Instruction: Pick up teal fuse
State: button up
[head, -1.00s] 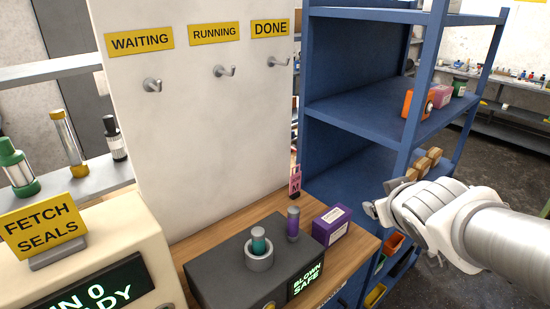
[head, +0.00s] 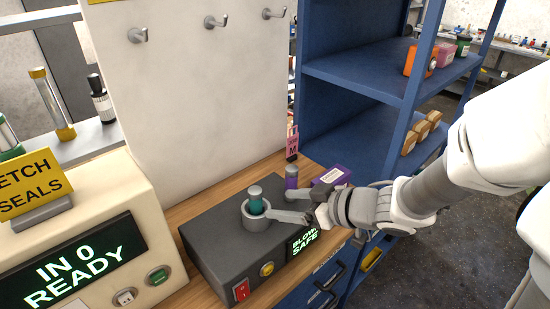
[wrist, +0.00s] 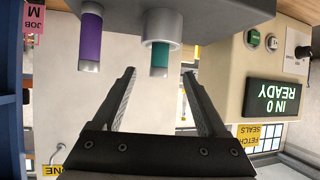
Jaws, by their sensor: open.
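The teal fuse (head: 256,203) has a grey cap and stands upright in a round grey socket (head: 257,222) on top of a dark grey box (head: 215,238). My gripper (head: 307,205) is open and empty, just right of the fuse, with its fingers pointing left. One finger lies near the socket's right side, the other near the purple fuse (head: 291,180). In the wrist view the teal fuse (wrist: 159,60) shows beyond and between the open fingers (wrist: 160,85), apart from them. The purple fuse (wrist: 91,40) is to its left there.
A purple box (head: 332,176) stands behind my gripper. A pink job tag (head: 292,142) stands behind the purple fuse. The box's screen (head: 302,241) is partly covered by my gripper. A cream machine (head: 130,205) is at left; blue shelves (head: 355,75) are at right.

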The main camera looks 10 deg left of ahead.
jog(key=b, duration=0.1)
send_near(247, 202)
jog(key=x, duration=0.3)
jog(key=shift+w+a, duration=0.15)
jog(key=shift+a+r+b+x, duration=0.1)
jog(key=shift+r+b+x, duration=0.05)
jog(key=shift+x, duration=0.85)
jog(key=shift+a+r+b+x, duration=0.1)
jog(key=shift+r+x, duration=0.05)
jog(key=shift+x, duration=0.85)
jog(key=shift+r+b+x, duration=0.15)
jog(key=shift+x, duration=0.8)
jog(key=shift+w, duration=0.1)
grip_shut()
